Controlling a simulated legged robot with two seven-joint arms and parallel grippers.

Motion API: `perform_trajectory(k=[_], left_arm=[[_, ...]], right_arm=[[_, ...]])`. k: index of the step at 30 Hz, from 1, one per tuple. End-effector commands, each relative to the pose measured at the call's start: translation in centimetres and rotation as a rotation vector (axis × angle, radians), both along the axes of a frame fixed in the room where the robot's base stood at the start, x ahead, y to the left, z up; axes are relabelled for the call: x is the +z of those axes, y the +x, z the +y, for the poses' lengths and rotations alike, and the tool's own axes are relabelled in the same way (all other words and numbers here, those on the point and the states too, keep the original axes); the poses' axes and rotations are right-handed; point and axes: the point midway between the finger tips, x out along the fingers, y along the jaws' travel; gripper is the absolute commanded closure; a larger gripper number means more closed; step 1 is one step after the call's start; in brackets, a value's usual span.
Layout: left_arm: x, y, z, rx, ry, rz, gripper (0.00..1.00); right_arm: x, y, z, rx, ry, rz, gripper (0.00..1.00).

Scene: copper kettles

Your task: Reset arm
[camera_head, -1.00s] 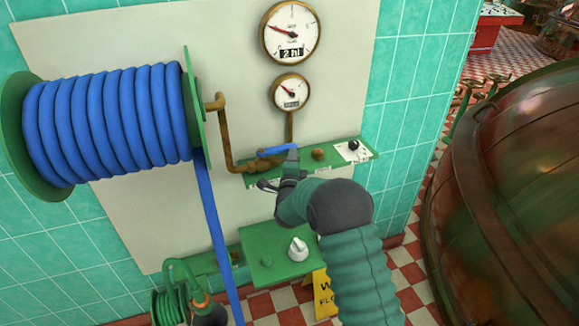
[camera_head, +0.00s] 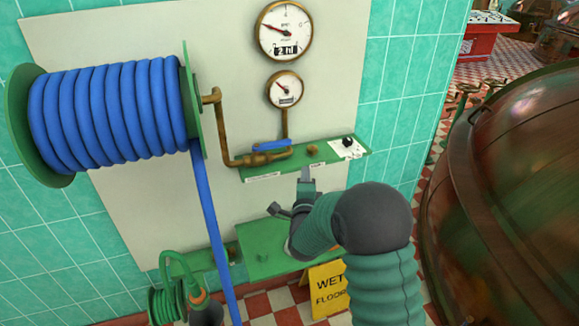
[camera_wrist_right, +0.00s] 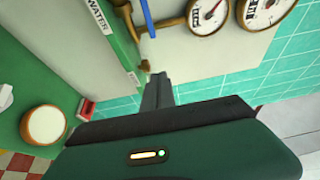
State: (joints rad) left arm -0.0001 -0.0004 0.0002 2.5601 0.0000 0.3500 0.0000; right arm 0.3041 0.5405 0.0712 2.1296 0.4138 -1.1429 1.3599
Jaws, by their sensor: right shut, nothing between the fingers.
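My right gripper (camera_head: 305,174) is shut and empty in the head view, just below the front edge of the green shelf (camera_head: 330,158) on the wall. Its shut fingers also show in the right wrist view (camera_wrist_right: 157,92), with the shelf and its WATER label to their upper left. The blue valve lever (camera_head: 272,145) lies along the brass pipe above the shelf, apart from the gripper. My left gripper is not in view.
A blue hose reel (camera_head: 110,110) is at the left. Two round gauges (camera_head: 285,31) (camera_head: 285,89) hang above the shelf. A lower green panel (camera_head: 262,232), a yellow wet floor sign (camera_head: 325,288) and a large copper kettle (camera_head: 510,200) stand nearby.

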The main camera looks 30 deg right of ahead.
Motion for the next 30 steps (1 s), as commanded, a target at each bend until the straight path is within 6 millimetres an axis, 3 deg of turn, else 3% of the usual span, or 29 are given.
perform_trajectory(k=[5,8,10,13,15,18,21,23,30], left_arm=[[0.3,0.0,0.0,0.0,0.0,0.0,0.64],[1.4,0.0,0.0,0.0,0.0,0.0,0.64],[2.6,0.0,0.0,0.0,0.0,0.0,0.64],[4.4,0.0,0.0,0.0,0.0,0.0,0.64],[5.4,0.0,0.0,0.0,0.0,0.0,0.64],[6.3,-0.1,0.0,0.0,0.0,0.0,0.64],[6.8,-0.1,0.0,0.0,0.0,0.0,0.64],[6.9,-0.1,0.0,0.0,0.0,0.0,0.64],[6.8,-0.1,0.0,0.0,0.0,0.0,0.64]], right_arm=[[-0.1,0.1,0.6,0.019,-0.009,0.036,1.0],[-0.8,0.2,3.9,0.127,-0.073,0.222,1.0],[-2.0,-0.9,8.1,0.284,-0.18,0.458,1.0],[-4.7,-5.8,15.0,0.605,-0.417,0.847,1.0],[-6.5,-10.8,18.5,0.845,-0.597,1.077,1.0],[-7.9,-17.8,21.5,1.15,-0.81,1.305,1.0],[-8.6,-22.8,22.3,1.364,-0.942,1.427,1.0],[-8.8,-24.5,22.4,1.441,-0.987,1.465,1.0],[-9.1,-25.6,22.2,1.488,-1.016,1.489,1.0]])
